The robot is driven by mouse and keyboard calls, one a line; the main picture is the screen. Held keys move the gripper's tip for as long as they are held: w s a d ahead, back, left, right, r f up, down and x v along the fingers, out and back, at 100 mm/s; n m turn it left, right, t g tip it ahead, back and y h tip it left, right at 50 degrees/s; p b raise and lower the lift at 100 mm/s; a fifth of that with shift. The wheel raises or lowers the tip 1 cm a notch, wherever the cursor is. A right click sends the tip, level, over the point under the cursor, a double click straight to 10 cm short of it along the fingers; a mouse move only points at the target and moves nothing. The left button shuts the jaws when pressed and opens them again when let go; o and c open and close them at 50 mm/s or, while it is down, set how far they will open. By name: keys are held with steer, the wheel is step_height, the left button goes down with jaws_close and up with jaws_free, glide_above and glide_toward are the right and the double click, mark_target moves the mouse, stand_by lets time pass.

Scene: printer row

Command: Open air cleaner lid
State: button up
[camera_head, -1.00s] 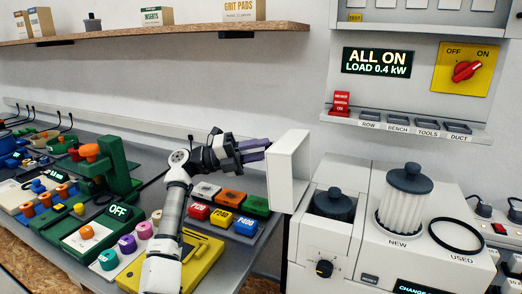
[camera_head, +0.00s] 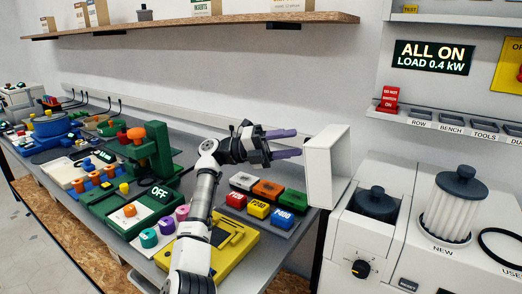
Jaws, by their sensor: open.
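The air cleaner (camera_head: 345,245) is the white machine at the lower right. Its white lid (camera_head: 325,170) stands upright at the left of the filter bay, swung open. A dark filter cap (camera_head: 375,204) shows inside the uncovered bay. My gripper (camera_head: 299,142) is open and empty, with its purple fingers pointing right at the lid's left face. The fingertips are very close to the lid; I cannot tell whether they touch it.
A white pleated filter (camera_head: 447,218) with a dark cap stands on the NEW spot, right of the bay. Red, yellow and blue blocks (camera_head: 258,209) sit below my gripper. A green press (camera_head: 152,155) stands to the left. A shelf (camera_head: 200,22) runs above.

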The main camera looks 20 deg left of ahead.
steer(key=b+v, duration=0.1)
steer(key=v, duration=0.9)
steer(key=shift+b, duration=0.3)
steer(key=shift+s, duration=0.15)
